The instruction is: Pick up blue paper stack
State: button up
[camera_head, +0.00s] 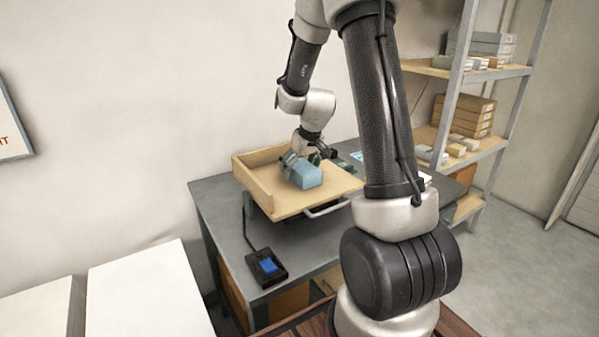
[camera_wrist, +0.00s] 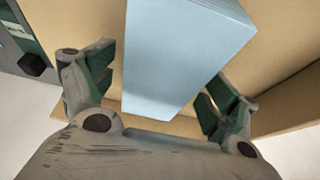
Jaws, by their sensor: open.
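The blue paper stack (camera_head: 305,175) rests on a shallow tan wooden tray (camera_head: 262,187) on the grey table. It also shows in the wrist view (camera_wrist: 180,55) as a light blue block between the fingers. My gripper (camera_head: 305,158) is right at the stack in the head view. In the wrist view my gripper (camera_wrist: 155,85) is open, with one green-padded finger on each side of the stack. A gap shows at the left finger; whether the right finger touches is unclear. The stack's far end runs out of the wrist view.
The tray has raised walls at the left and back and a metal handle (camera_head: 327,208) in front. A black device with a blue button (camera_head: 267,266) sits on the grey table (camera_head: 222,215). A shelf (camera_head: 470,140) with boxes stands at right. White blocks (camera_head: 145,290) stand at lower left.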

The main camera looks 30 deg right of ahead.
jog(key=shift+r, duration=0.1)
jog(key=c, duration=1.5)
